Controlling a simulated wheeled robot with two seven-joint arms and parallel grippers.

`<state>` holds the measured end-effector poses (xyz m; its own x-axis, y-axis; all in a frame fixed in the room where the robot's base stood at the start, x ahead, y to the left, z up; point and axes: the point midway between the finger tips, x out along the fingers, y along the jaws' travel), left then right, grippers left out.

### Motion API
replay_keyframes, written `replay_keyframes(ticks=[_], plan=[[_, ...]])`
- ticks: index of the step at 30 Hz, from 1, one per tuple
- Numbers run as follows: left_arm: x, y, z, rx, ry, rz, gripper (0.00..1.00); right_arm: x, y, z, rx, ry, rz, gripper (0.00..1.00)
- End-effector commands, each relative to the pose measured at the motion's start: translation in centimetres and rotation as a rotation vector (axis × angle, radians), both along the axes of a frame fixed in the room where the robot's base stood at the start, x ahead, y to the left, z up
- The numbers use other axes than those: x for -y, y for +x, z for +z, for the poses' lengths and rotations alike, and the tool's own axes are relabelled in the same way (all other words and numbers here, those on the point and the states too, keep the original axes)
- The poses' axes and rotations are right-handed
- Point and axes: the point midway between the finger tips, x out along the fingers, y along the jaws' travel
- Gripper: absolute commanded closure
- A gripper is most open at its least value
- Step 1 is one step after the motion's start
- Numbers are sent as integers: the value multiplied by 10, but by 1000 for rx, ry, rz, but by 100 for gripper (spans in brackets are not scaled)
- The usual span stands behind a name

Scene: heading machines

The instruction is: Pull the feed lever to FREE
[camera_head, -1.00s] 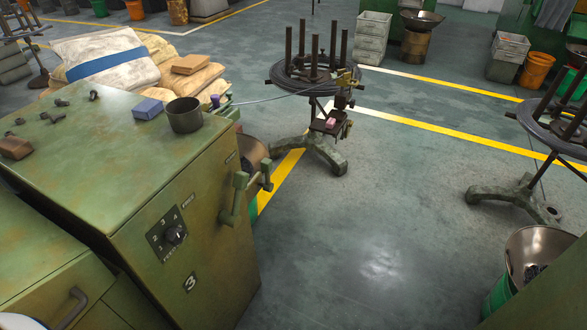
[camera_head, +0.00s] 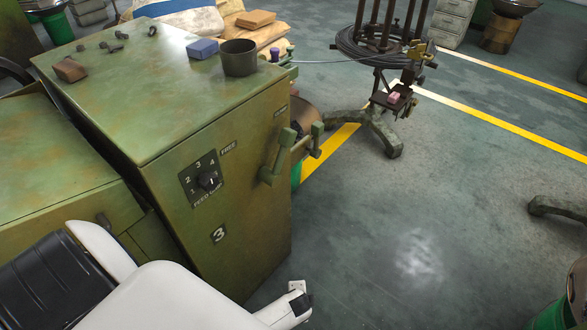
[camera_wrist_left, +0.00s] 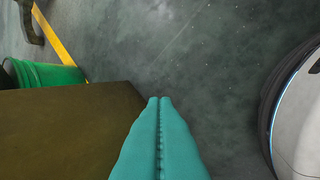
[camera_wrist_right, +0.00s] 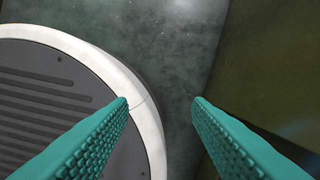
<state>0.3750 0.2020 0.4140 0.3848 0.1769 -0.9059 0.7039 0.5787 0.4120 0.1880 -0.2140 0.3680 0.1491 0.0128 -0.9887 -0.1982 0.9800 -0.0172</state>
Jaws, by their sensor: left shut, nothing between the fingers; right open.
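The feed lever (camera_head: 279,156) is a green bar with a handle on the right-hand face of the green machine cabinet (camera_head: 255,225), its handle end up and tilted to the right. A FREE label (camera_head: 228,148) sits above the numbered feed dial (camera_head: 208,181). My left arm reaches in from the lower left in the head view, below the lever, and its fingers are not visible there. In the left wrist view my left gripper (camera_wrist_left: 160,100) is shut and empty, over the floor beside a cabinet edge. In the right wrist view my right gripper (camera_wrist_right: 160,101) is open and empty.
A dark cup (camera_head: 239,60), a blue block (camera_head: 202,49) and a brown block (camera_head: 70,69) lie on the cabinet top. A wire reel stand (camera_head: 380,60) stands behind right. A green bucket (camera_wrist_left: 45,75) is near my left gripper.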

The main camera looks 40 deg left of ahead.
Motion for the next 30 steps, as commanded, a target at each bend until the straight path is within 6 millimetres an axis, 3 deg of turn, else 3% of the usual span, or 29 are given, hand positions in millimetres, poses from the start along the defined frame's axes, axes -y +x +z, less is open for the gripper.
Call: replay_keyframes(ticks=[1,3,5,6,9,13,15,18,30], plan=[[2,63,19,82,109,-77,100,-3,21,-10,24,3,-3,55],[-6,127,75,162,297,-152,100,-7,44,3,42,6,-8,55],[-16,166,130,214,456,-171,100,-9,60,18,56,7,-11,55],[-23,183,166,241,554,-164,100,-10,68,28,65,8,-13,55],[-42,202,249,276,749,-101,100,-12,82,54,84,9,-17,55],[-61,196,321,276,894,6,100,-12,89,81,99,10,-20,55],[-66,190,343,271,932,47,100,-12,90,91,104,10,-21,55],[-71,184,359,264,957,78,100,-12,90,99,107,10,-22,55],[-74,184,361,260,962,81,100,-12,91,103,108,10,-22,55]])
